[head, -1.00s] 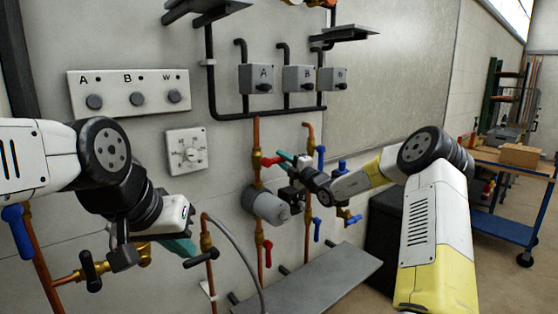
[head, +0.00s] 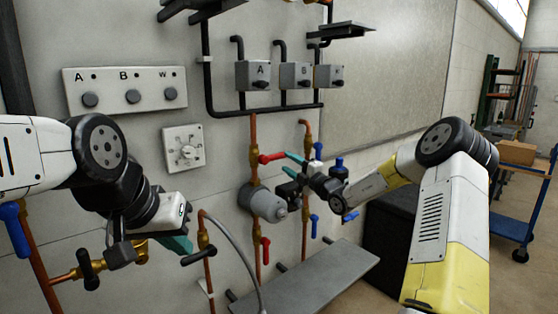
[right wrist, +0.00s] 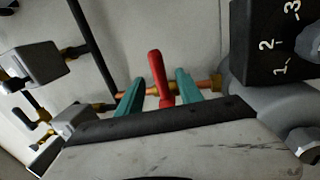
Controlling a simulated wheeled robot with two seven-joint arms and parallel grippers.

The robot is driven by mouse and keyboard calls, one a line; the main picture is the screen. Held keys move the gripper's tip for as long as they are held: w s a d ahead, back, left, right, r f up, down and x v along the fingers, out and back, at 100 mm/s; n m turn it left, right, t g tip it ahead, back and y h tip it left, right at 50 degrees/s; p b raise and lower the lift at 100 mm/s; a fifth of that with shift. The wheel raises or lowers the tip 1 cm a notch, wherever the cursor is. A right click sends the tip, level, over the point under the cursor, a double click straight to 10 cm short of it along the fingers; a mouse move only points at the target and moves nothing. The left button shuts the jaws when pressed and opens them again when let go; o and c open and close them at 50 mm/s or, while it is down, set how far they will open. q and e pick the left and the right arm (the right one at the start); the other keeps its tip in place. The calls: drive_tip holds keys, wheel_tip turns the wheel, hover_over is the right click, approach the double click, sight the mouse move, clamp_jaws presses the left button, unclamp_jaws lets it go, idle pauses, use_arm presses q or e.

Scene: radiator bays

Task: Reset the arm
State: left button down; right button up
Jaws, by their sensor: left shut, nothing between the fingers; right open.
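My right gripper (head: 293,160) is open at the pipes in the middle of the head view. Its two teal fingers also show in the right wrist view (right wrist: 158,85), with a red lever handle (right wrist: 158,72) standing between them, apart from both. In the head view the red lever (head: 271,158) sits on a copper pipe and points right towards the gripper. My left gripper (head: 180,244) is shut and empty at the lower left, in front of the wall near a black-handled valve (head: 200,257). Its fingertips are partly hidden.
A grey round pump (head: 266,204) sits below the red lever. Blue levers, a lower red lever (head: 265,250) and a grey shelf (head: 310,283) are close by. A button panel (head: 125,88) and dial (head: 184,148) are on the wall. A blue trolley (head: 512,228) stands at right.

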drive_tip(key=shift+v, duration=1)
drive_tip(key=s+a+r+n+g, duration=0.2)
drive_tip(key=s+a+n+g, duration=0.45)
drive_tip(key=s+n, duration=0.6)
drive_tip(key=s+a+r+n+g, duration=0.1)
drive_tip(key=s+a+n+g, duration=0.55)
drive_tip(key=s+n, duration=0.55)
drive_tip(key=s+d+n+t+h, duration=0.1)
drive_tip(key=s+d+n+h, duration=0.3)
drive_tip(key=s+d+n, duration=0.4)
drive_tip(key=s+d+n+t+h, duration=0.1)
drive_tip(key=s+d+n+h, duration=0.4)
drive_tip(key=s+d+n, duration=0.3)
drive_tip(key=s+f+n, duration=0.1)
drive_tip(key=s+n, duration=0.3)
drive_tip(key=n, duration=0.3)
drive_tip(key=shift+s+d+t+h, duration=0.2)
drive_tip(key=shift+d+t+h, duration=0.1)
drive_tip(key=shift+t, duration=0.1)
drive_tip(key=shift+a, duration=0.1)
